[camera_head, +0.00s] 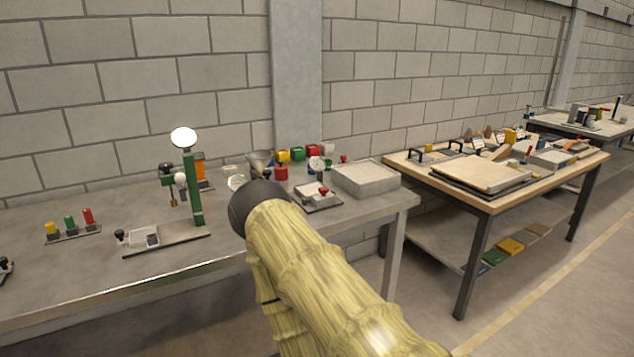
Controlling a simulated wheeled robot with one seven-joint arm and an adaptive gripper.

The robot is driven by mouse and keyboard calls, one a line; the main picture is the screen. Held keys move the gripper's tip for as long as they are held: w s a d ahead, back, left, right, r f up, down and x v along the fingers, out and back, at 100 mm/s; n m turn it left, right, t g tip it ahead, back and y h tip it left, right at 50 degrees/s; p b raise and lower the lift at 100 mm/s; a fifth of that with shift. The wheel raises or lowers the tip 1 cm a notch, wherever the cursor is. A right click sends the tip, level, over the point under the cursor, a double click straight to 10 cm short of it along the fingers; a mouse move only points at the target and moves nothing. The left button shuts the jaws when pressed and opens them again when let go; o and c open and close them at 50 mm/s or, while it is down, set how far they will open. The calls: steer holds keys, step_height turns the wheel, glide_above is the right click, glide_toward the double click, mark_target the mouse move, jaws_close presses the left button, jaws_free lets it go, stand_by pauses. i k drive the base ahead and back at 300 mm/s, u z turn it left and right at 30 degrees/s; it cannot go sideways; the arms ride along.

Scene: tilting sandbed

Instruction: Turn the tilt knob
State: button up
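A shallow sand-coloured tray (482,174) with a dark rim lies on the wooden-topped table at the right; it looks like the sandbed. I cannot make out a tilt knob on it for certain at this size. My arm, in a yellowish sleeve with a dark rounded end, reaches up from the bottom over the front of the grey bench. It is well to the left of the tray and apart from it. My gripper's fingers do not show.
The grey bench (80,272) holds a green stand (193,190), a small gauge device (318,194) and a grey box (366,179). The wooden-topped table (495,205) also carries black handles and small blocks. A floor gap separates bench and table. A block wall stands behind.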

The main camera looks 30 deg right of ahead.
mark_target(323, 190)
steer(key=z, duration=0.35)
steer(key=i, duration=0.6)
steer(key=z, duration=0.45)
